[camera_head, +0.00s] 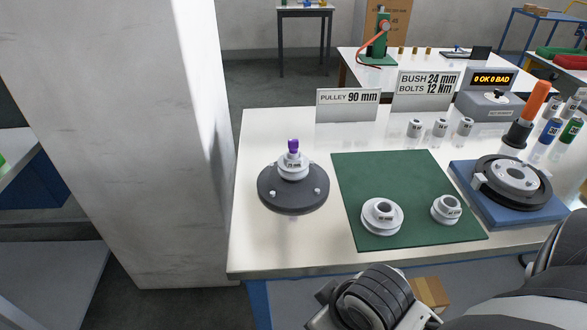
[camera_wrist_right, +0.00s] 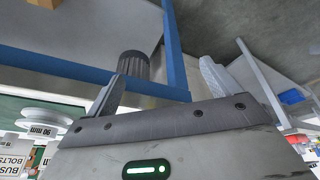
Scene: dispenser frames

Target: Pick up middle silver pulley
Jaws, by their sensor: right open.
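The middle silver pulley (camera_head: 382,216) sits on the front left of the green mat (camera_head: 350,180), its dark bore facing up. A smaller silver pulley (camera_head: 446,209) sits to its right on the mat. A third pulley (camera_head: 293,168) sits on a dark round base to the left, with a purple-topped post in it. My right arm comes in from the lower right, in front of the table edge. In the wrist view my right gripper (camera_wrist_right: 162,85) has its fingers apart with nothing between them. A pulley marked 90 mm (camera_wrist_right: 45,118) shows at the left there. My left gripper is not in view.
A blue fixture (camera_head: 470,195) with a dark ring stands right of the mat, near an orange-handled tool (camera_head: 535,100). Several small bushes and label signs (camera_head: 347,105) stand behind. A pale pillar (camera_head: 130,130) rises left of the table (camera_head: 255,245). The table's front left is clear.

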